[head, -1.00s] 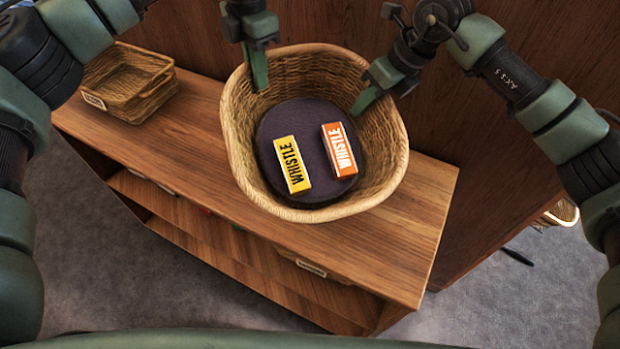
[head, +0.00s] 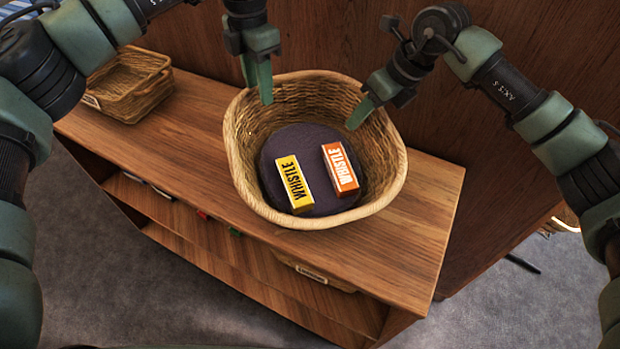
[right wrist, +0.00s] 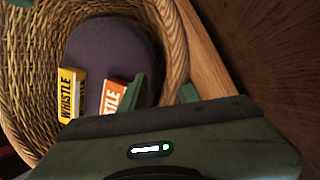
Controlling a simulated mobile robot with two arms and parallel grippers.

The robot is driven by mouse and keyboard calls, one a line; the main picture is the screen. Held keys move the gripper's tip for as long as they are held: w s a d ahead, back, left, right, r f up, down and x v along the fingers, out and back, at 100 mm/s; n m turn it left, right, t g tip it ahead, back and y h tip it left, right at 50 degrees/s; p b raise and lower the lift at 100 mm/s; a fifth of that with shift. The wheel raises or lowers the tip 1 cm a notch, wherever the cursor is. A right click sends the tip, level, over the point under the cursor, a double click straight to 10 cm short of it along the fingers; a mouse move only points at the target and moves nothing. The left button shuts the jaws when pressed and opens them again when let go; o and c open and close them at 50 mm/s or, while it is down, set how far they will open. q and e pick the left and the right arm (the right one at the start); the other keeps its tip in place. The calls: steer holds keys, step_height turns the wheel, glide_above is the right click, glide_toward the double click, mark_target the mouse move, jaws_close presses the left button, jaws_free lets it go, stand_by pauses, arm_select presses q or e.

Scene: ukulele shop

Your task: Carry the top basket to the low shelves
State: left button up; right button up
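The large round wicker basket (head: 247,187) appears to stand on top of the low wooden shelves (head: 416,247). It holds a dark round pad (head: 321,197), a yellow WHISTLE box (head: 294,183) and an orange WHISTLE box (head: 340,168). My left gripper (head: 256,82) is at the back left rim, its fingers apart, one inside the basket. My right gripper (head: 358,113) is at the back right rim. In the right wrist view its fingers (right wrist: 162,94) straddle the basket wall with a gap. The outer finger is mostly hidden in the head view.
A small rectangular wicker basket (head: 136,101) sits on the left end of the shelf top. Another labelled basket (head: 312,272) is on a lower level. A dark wood panel (head: 520,180) rises close behind. Grey carpet (head: 205,300) lies clear in front.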

arm_select(q)
steer(key=o, duration=0.5)
arm_select(e)
steer(key=o, duration=0.8)
arm_select(q)
step_height(320, 180, up, 12)
steer(key=shift+w+a, duration=0.1)
arm_select(e)
steer(key=shift+o, duration=0.2)
steer(key=v, duration=1.2)
arm_select(q)
steer(key=shift+f, duration=0.1)
